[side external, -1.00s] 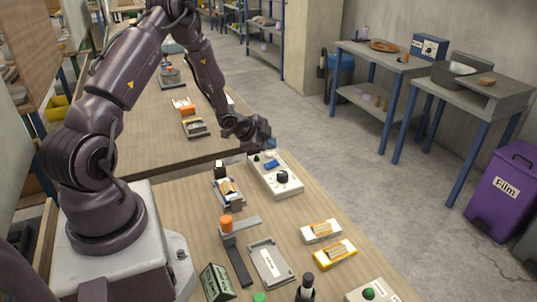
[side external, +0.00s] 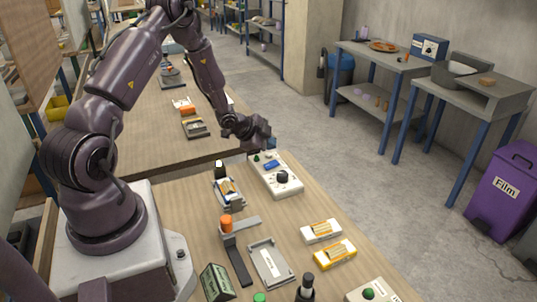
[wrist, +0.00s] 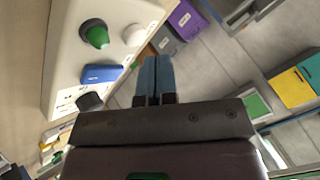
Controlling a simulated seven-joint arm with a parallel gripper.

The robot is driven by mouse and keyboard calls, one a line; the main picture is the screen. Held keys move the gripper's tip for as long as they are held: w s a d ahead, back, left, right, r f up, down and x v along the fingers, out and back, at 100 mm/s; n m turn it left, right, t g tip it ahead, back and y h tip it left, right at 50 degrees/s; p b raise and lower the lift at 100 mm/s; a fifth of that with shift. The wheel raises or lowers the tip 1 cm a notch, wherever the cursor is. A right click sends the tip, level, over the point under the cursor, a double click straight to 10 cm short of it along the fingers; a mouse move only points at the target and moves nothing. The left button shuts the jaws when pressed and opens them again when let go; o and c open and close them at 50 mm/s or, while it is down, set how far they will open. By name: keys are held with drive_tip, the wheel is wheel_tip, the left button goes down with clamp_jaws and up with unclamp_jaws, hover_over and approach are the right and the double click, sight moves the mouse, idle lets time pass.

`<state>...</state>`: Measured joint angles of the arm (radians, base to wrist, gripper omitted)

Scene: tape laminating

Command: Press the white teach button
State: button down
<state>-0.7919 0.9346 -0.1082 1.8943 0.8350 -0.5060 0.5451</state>
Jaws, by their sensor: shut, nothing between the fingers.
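The white control box (side external: 262,181) stands at the far end of the near table. In the wrist view it fills the upper left, with a green button (wrist: 96,34), the white teach button (wrist: 135,35), a blue panel (wrist: 101,74) and a black knob (wrist: 90,101). The white button is too small to make out surely in the side view. My gripper (side external: 271,144) is at the box's far end, near the green and white button end. Its blue fingers are shut and empty (wrist: 155,78), and they appear apart from the white button.
A tape dispenser (side external: 228,190), an orange-topped post (side external: 226,226), a grey tray (side external: 270,262), a white pack (side external: 321,231) and a yellow pack (side external: 335,254) lie nearer on the table. A second table (side external: 150,140) stands behind. Open floor lies to the right.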

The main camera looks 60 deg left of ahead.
sight(269, 155)
idle(0.7)
drive_tip(key=shift+f, duration=0.45)
drive_tip(key=shift+f, duration=0.5)
idle(0.7)
drive_tip(key=shift+r, duration=0.9)
drive_tip(key=shift+r, duration=2.5)
